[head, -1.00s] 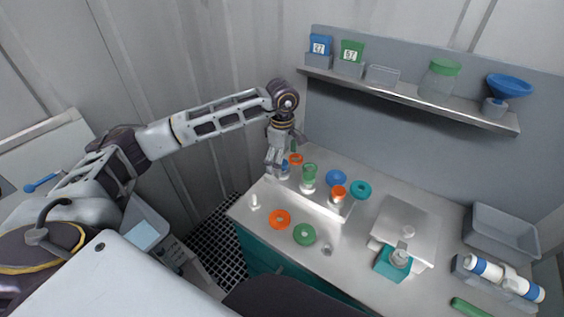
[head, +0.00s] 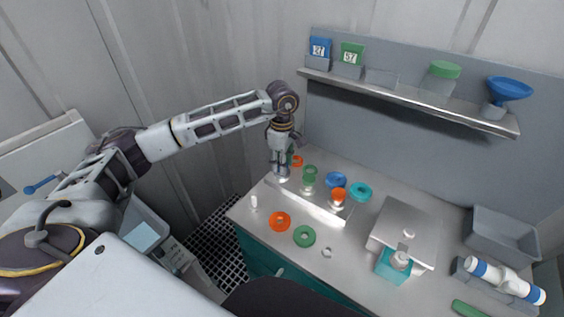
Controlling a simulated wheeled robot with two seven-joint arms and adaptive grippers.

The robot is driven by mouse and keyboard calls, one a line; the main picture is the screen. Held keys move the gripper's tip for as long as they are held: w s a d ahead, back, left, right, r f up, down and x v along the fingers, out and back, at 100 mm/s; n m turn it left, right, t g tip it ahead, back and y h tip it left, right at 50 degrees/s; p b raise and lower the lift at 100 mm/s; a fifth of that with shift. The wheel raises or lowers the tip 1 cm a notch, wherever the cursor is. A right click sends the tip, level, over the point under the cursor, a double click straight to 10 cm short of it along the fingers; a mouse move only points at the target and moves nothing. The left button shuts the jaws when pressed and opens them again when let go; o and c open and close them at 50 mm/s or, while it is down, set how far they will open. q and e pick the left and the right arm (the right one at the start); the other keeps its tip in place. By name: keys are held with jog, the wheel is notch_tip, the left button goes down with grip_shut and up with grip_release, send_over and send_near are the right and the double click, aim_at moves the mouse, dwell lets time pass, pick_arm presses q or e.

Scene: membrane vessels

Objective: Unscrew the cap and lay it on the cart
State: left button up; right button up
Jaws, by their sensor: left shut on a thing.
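A steel rack (head: 318,207) on the cart top (head: 345,248) holds a row of small membrane vessels. The middle one has a green cap (head: 309,171) and the right one an orange cap (head: 339,194). My left gripper (head: 281,170) points down at the left end of the rack. It is shut on the cap of the leftmost vessel, which its fingers mostly hide. The vessel's lower part is hard to make out. I cannot tell how far the cap is turned. My right gripper is not in view.
Orange (head: 280,221) and green (head: 304,236) rings lie in front of the rack. A shelf (head: 410,92) overhangs the back.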

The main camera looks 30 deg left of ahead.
pick_arm(q)
jog(key=shift+c, duration=0.6)
jog(key=shift+n, duration=0.3)
jog(key=shift+n, duration=3.8)
jog(key=shift+r+n+p, duration=0.1)
jog(key=shift+n+p, duration=0.2)
jog(key=shift+n, duration=3.6)
jog(key=shift+r+p, duration=2.15)
jog(key=shift+r, duration=1.35)
jog(key=shift+f, duration=0.15)
